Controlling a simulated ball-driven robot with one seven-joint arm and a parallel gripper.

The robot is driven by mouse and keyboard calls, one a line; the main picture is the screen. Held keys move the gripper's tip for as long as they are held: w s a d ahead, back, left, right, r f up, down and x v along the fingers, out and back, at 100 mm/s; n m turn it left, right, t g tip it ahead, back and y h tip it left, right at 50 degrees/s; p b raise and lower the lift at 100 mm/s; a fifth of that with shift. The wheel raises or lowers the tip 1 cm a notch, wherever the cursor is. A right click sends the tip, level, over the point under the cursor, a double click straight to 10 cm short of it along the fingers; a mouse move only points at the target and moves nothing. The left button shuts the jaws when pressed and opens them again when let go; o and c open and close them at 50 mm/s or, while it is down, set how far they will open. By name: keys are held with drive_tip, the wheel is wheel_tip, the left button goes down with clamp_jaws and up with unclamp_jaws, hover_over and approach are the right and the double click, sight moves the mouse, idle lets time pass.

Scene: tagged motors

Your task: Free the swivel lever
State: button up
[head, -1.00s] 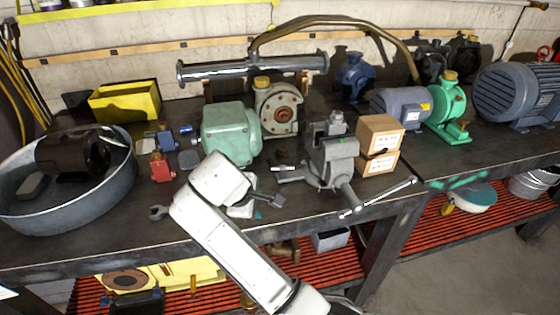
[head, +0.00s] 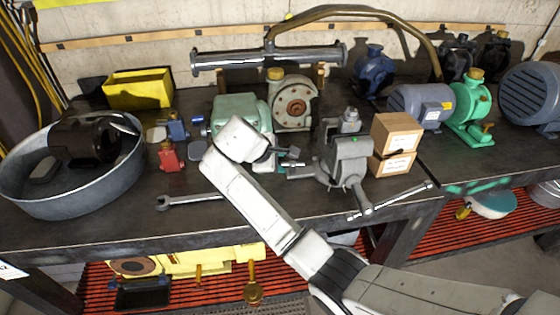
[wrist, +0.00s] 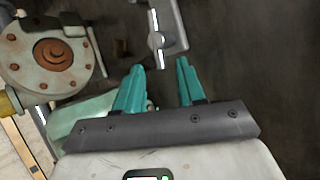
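The bench vise (head: 345,152) stands near the bench's front edge, with a grey swivel lever (head: 300,172) sticking out to the left of its base. My gripper (head: 290,154) is at the vise's left, close to this lever. In the wrist view my gripper (wrist: 160,66) has its teal fingers apart. A grey metal piece that looks like the lever (wrist: 160,42) reaches down from the top, its bright end at the gap between the fingertips. I cannot tell whether they touch.
A green pump with a round flange (head: 294,107) stands close behind my gripper. Cardboard boxes (head: 394,134) stand right of the vise, and its long handle (head: 395,200) juts out in front. A wrench (head: 185,201) lies on the bench at left, with bare bench around it.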

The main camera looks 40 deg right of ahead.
drive_tip(key=shift+x, duration=0.8)
drive_tip(key=shift+c, duration=0.2)
clamp_jaws()
